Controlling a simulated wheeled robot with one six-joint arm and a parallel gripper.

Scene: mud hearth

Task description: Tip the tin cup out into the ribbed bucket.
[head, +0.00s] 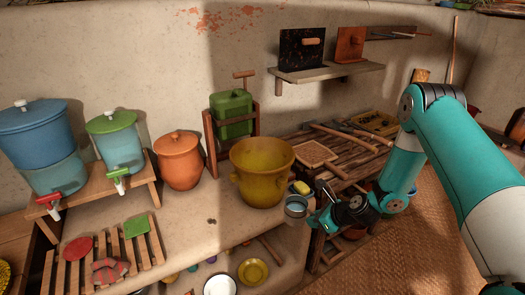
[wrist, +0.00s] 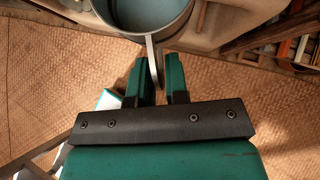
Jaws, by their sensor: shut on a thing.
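The tin cup (head: 296,208) is small, grey and roughly upright at the front right edge of the counter. My gripper (head: 318,217) is right of it, shut on its handle. In the wrist view the cup (wrist: 148,32) is at the top, and its thin handle runs down between the fingertips (wrist: 160,78). Its inside looks bluish; I cannot tell what is in it. A wide mustard-yellow vessel with side lugs (head: 261,190), the likely ribbed bucket, stands open on the counter just behind and left of the cup. Its bottom inside is hidden.
A yellow block (head: 301,188) lies close behind the cup. An orange clay pot (head: 179,162) and a green can in a wooden frame (head: 231,112) stand left of and behind the vessel. A slatted wooden rack (head: 350,150) with tools is at right.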

